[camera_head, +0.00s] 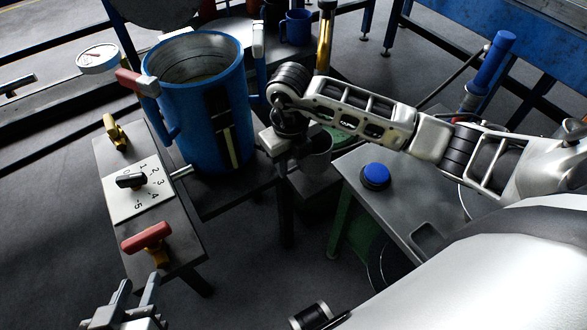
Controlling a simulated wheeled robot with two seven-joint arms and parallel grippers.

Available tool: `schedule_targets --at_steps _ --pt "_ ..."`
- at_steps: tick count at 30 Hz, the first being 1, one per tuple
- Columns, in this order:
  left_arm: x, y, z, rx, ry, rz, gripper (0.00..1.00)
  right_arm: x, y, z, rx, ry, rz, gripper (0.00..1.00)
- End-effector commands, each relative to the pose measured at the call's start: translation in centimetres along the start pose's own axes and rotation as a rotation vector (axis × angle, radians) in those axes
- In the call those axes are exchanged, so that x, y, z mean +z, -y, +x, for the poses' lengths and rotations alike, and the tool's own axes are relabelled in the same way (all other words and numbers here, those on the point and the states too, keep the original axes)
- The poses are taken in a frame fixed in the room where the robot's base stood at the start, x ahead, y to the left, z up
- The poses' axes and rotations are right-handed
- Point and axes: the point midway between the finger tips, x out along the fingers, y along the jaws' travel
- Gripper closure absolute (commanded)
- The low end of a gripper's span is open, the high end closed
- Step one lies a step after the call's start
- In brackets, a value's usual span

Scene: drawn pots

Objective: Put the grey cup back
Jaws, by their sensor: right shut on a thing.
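The grey cup (317,160) is at the middle of the head view, just below the wrist of my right arm. My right gripper (284,142) is shut on it; the wrist hides the exact grip and part of the cup. The cup looks close to upright. I cannot tell whether it touches the dark surface beneath it. My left gripper (134,294) is at the bottom left edge, with its two fingers apart and nothing between them.
A large blue pot (207,115) stands left of my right gripper. A control panel with a numbered dial (135,185) and red-handled valve (147,238) is in front. A grey table with a blue button (375,176) is right. A blue cup (296,27) stands behind.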

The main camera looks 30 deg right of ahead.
Motion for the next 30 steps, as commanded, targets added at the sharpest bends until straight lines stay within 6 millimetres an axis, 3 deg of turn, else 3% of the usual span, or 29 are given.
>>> schedule_targets --at_steps 7,19,20,21,30 --pt "0.8 0.0 0.1 0.001 0.010 -0.001 0.64 0.1 0.3 3.5 0.001 -0.003 0.002 0.95" --pt "1.2 0.0 0.1 0.003 0.012 0.003 0.64 0.2 0.3 4.1 0.000 0.000 0.001 0.95" --pt "1.0 -0.1 0.0 0.003 0.012 0.003 0.64 0.2 0.3 3.9 0.000 0.000 0.001 0.52" --pt "1.0 -0.1 0.0 0.003 0.012 0.003 0.64 0.2 0.3 3.9 0.000 -0.001 0.001 0.41" --pt "0.6 -0.1 0.1 0.004 0.005 0.006 0.64 0.2 0.3 3.8 0.000 -0.001 0.001 0.38"
